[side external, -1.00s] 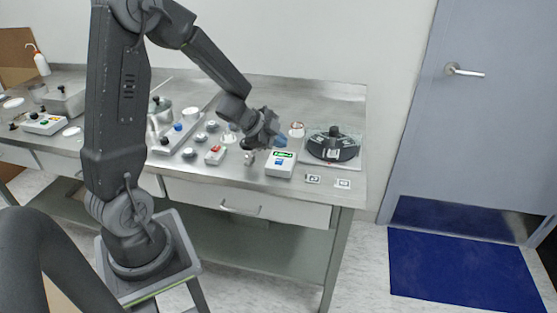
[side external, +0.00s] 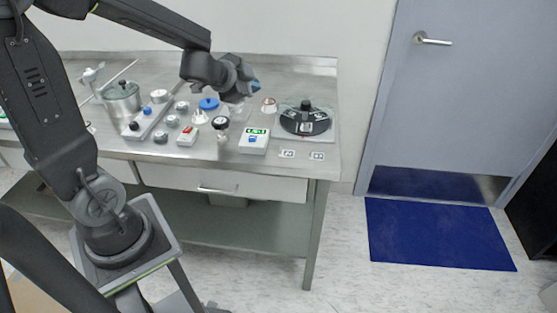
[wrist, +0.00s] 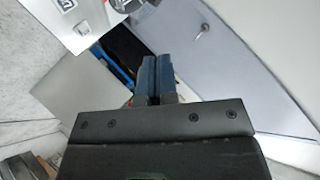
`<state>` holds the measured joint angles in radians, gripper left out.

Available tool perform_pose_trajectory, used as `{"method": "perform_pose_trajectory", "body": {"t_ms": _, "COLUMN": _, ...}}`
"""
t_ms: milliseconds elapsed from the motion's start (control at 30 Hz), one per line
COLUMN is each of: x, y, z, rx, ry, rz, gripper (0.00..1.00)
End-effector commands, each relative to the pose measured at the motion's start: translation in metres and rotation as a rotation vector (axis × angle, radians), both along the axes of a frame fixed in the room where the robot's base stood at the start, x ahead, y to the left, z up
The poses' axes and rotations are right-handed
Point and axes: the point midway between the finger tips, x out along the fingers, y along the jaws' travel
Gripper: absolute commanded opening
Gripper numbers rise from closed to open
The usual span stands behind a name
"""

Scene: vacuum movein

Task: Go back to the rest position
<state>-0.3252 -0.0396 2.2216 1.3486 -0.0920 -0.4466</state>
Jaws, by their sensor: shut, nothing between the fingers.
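My gripper (side external: 255,87) is raised above the back of the steel bench in the side view, with its blue fingertips pointing right. In the wrist view my gripper's two blue fingers (wrist: 155,72) lie side by side, shut and empty. A white box with a green display (side external: 254,140) sits on the bench below and apart from the gripper. A black round device with a knob (side external: 304,120) stands to its right on the bench.
The steel bench (side external: 222,172) holds a metal pot (side external: 122,98), a red-switch box (side external: 187,136), a blue round piece (side external: 209,103) and small metal parts. A grey door (side external: 440,105) and blue mat (side external: 436,233) are at the right. The air around the gripper looks clear.

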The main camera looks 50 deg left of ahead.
Motion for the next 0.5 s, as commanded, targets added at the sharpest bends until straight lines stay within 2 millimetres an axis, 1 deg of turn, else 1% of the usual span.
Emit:
{"method": "perform_pose_trajectory", "body": {"t_ms": 33, "x": -0.010, "y": -0.009, "z": 0.018, "rx": -0.010, "ry": -0.031, "rz": 0.076, "gripper": 0.00}}
{"method": "perform_pose_trajectory", "body": {"t_ms": 100, "x": -0.026, "y": -0.018, "z": 0.032, "rx": -0.044, "ry": -0.039, "rz": 0.186, "gripper": 0.00}}
{"method": "perform_pose_trajectory", "body": {"t_ms": 167, "x": -0.043, "y": -0.028, "z": 0.041, "rx": -0.090, "ry": -0.031, "rz": 0.270, "gripper": 0.00}}
{"method": "perform_pose_trajectory", "body": {"t_ms": 200, "x": -0.056, "y": -0.036, "z": 0.044, "rx": -0.127, "ry": -0.015, "rz": 0.320, "gripper": 0.00}}
{"method": "perform_pose_trajectory", "body": {"t_ms": 267, "x": -0.077, "y": -0.050, "z": 0.048, "rx": -0.189, "ry": 0.021, "rz": 0.382, "gripper": 0.00}}
{"method": "perform_pose_trajectory", "body": {"t_ms": 333, "x": -0.101, "y": -0.069, "z": 0.049, "rx": -0.274, "ry": 0.079, "rz": 0.433, "gripper": 0.00}}
{"method": "perform_pose_trajectory", "body": {"t_ms": 400, "x": -0.125, "y": -0.090, "z": 0.048, "rx": -0.362, "ry": 0.149, "rz": 0.459, "gripper": 0.00}}
{"method": "perform_pose_trajectory", "body": {"t_ms": 500, "x": -0.155, "y": -0.118, "z": 0.047, "rx": -0.473, "ry": 0.250, "rz": 0.459, "gripper": 0.00}}
